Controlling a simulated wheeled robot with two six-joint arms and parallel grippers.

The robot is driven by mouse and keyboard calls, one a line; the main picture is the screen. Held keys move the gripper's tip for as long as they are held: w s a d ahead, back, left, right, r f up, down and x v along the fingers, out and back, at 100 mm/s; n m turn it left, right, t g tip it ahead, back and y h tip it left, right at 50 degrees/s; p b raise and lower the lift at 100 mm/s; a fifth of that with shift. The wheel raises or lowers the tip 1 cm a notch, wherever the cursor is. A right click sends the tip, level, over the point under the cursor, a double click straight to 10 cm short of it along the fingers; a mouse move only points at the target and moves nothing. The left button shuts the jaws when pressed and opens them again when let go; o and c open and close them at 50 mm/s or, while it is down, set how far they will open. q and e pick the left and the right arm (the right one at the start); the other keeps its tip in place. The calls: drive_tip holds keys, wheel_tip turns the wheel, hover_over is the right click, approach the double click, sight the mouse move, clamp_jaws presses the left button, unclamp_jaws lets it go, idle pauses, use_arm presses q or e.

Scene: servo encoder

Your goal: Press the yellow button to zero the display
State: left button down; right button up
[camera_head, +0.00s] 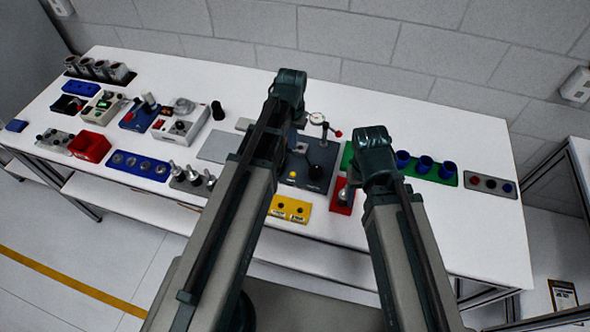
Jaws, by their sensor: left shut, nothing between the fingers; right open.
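The yellow button (292,174) is a small dot near the front left of a dark base plate (322,160). A dial gauge (316,118) on a stand rises from the back of this plate, and a small dark display (315,173) is right of the button. My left gripper (297,134) points down over the plate, behind the button in the picture and apart from it. It is shut and empty, partly hidden by its own arm. My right gripper (357,179) is open, right of the plate near a red block (341,197); its fingers are mostly hidden behind its wrist.
A yellow block (290,208) with dark holes lies in front of the plate. A green rack (447,178) with blue cups is at the right. Several instruments and a red bin (89,147) fill the left of the white table (480,235). The front right is clear.

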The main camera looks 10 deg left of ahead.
sight(292, 174)
use_arm(q)
drive_tip(key=shift+f, duration=0.15)
use_arm(e)
drive_tip(key=shift+f, duration=0.15)
use_arm(q)
wheel_tip(292, 174, down, 14)
drive_tip(key=b, duration=1.4)
use_arm(e)
wheel_tip(292, 174, down, 14)
drive_tip(key=shift+r, duration=0.1)
